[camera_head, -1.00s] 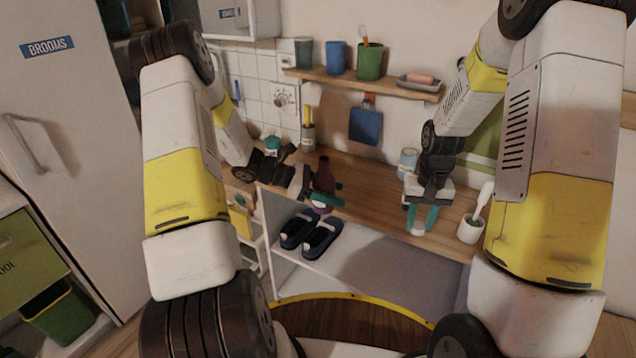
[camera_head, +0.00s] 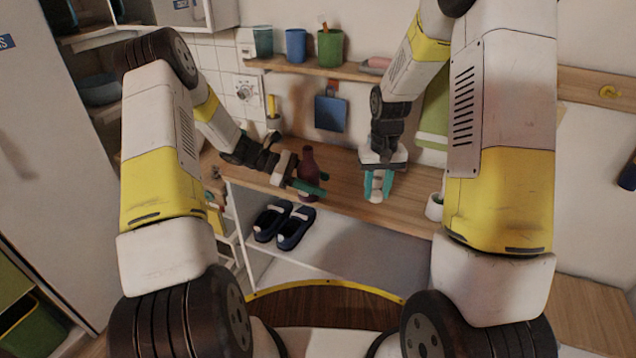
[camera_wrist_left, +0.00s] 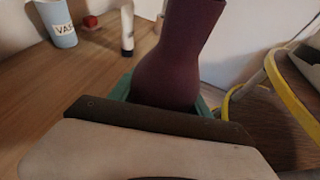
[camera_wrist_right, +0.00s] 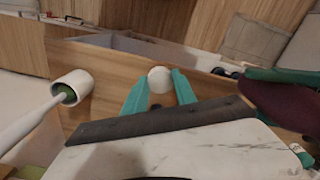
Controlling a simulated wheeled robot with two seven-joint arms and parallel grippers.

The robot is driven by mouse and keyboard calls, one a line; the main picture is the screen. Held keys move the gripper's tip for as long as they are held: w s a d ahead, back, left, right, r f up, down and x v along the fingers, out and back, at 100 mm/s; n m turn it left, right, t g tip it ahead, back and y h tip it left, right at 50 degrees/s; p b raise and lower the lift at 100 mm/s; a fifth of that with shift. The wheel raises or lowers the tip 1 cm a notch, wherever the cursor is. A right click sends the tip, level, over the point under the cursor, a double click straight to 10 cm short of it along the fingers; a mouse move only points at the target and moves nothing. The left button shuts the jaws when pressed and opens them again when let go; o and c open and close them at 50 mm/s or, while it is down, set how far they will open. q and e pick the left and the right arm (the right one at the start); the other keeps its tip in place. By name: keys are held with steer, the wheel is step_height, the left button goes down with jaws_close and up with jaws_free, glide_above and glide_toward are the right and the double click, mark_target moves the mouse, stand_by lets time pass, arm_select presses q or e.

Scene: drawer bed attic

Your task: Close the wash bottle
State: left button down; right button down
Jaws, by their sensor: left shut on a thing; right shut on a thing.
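The wash bottle (camera_head: 308,163) is dark maroon and narrow-necked. It stands upright over the wooden counter by its front edge; whether its base touches the wood is hidden. My left gripper (camera_head: 310,190) is shut around its lower body, and the left wrist view shows the bottle (camera_wrist_left: 178,65) rising between the teal fingers. My right gripper (camera_head: 377,188) points down, to the right of the bottle and apart from it. It is shut on a small round white cap (camera_wrist_right: 160,79), seen between its fingertips in the right wrist view. The bottle's mouth is not clearly visible.
A white brush holder (camera_wrist_right: 72,88) stands near my right gripper. A labelled blue cup (camera_wrist_left: 58,25) stands on the counter (camera_head: 345,175). A shelf (camera_head: 330,68) with cups hangs above. Dark slippers (camera_head: 285,225) sit below the counter.

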mark_target(308, 148)
steer(key=w+a+r+n, duration=0.1)
steer(key=a+r+n, duration=0.1)
steer(key=a+r, duration=0.4)
steer(key=w+a+r+n, duration=0.2)
steer(key=a+r, duration=0.4)
steer(key=w+a+r+n, duration=0.1)
steer(key=a+r+n, duration=0.1)
steer(key=a+r, duration=0.4)
steer(key=shift+w+a+r+n, duration=0.15)
steer(key=shift+a+r+n, duration=0.1)
steer(key=shift+n, duration=0.15)
steer(key=shift+f, duration=0.1)
steer(key=shift+d+f, duration=0.1)
steer(key=shift+f, duration=1.85)
steer(key=shift+f, duration=0.85)
steer(key=shift+f, duration=0.6)
